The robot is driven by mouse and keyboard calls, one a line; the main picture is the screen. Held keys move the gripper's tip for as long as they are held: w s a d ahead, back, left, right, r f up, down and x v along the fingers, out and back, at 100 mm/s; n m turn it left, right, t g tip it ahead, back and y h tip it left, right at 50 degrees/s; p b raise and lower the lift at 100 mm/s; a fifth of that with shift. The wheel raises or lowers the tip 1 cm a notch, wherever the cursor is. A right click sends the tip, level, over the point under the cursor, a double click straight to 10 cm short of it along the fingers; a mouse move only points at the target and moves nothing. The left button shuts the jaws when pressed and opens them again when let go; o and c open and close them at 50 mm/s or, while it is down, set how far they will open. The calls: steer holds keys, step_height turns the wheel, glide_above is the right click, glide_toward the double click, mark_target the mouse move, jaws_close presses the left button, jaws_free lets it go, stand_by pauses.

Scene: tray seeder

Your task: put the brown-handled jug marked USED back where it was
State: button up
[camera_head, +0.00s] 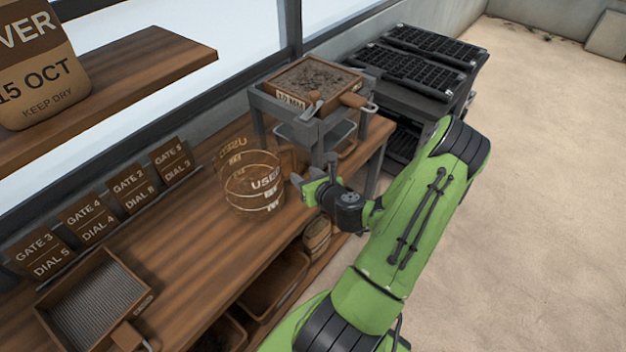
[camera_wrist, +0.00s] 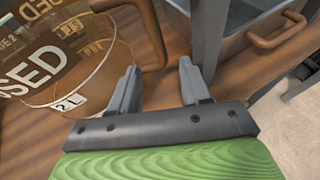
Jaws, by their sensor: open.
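My gripper (camera_head: 305,185) is just right of the jug. In the wrist view my gripper (camera_wrist: 160,85) is open, with nothing between its fingers. The fingers look apart from the handle.
A grey stand (camera_head: 262,105) holding a soil-filled sieve box is behind the jug, with a metal pan (camera_wrist: 245,30) under it. Gate and dial cards (camera_head: 128,190) line the back. A framed screen (camera_head: 95,300) lies front left.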

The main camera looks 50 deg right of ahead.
steer(key=p+v, duration=0.2)
steer(key=p, duration=0.2)
steer(key=p+v, duration=0.3)
steer(key=p, duration=0.2)
steer(key=shift+r, duration=0.45)
steer(key=shift+s+f, duration=0.1)
